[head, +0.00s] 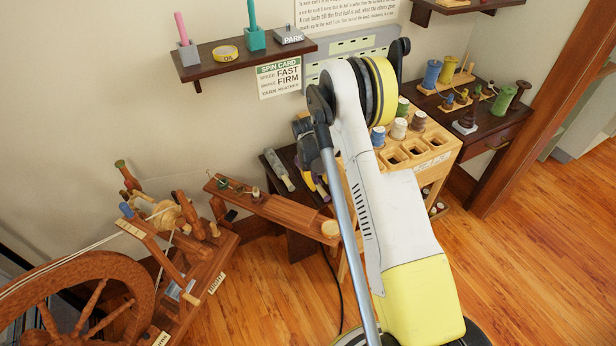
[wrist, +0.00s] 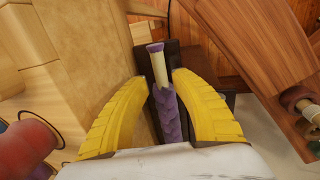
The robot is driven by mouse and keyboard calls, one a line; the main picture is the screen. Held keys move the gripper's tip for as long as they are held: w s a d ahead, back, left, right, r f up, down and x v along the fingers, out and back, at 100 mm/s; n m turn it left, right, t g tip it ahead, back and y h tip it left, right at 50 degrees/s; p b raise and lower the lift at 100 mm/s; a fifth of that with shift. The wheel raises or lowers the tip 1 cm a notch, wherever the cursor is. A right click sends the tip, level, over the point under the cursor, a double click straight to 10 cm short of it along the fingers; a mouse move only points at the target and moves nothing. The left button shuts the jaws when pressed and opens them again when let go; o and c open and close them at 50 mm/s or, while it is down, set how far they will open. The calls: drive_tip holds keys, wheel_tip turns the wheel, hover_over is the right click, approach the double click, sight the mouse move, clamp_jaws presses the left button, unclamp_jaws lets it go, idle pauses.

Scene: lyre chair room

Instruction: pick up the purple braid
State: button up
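The purple braid (wrist: 168,115) shows in the wrist view, wound on a pale rod with a purple end cap, over a dark surface. My gripper (wrist: 161,77) has its two yellow fingers spread, one on each side of the braid, with gaps to it. The braid's near end is hidden behind the gripper's pale body. In the head view my arm covers most of this spot; only a small purple and yellow patch shows beside the arm, and I cannot tell its parts apart.
A wooden rack (head: 436,143) with spools stands right of my arm. A wooden plank-like stand (head: 270,208) is at the left, close to the gripper. A spinning wheel (head: 75,275) stands further left. A grey tool (head: 278,169) lies on the dark table.

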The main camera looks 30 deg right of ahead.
sight(321, 189)
drive_tip(key=f+b, duration=0.1)
drive_tip(key=f, duration=0.1)
drive_tip(key=d+f+b, duration=0.1)
drive_tip(key=f+b, duration=0.1)
drive_tip(key=f, duration=0.1)
drive_tip(key=shift+s+f, duration=0.1)
drive_tip(key=shift+f, duration=0.05)
clamp_jaws()
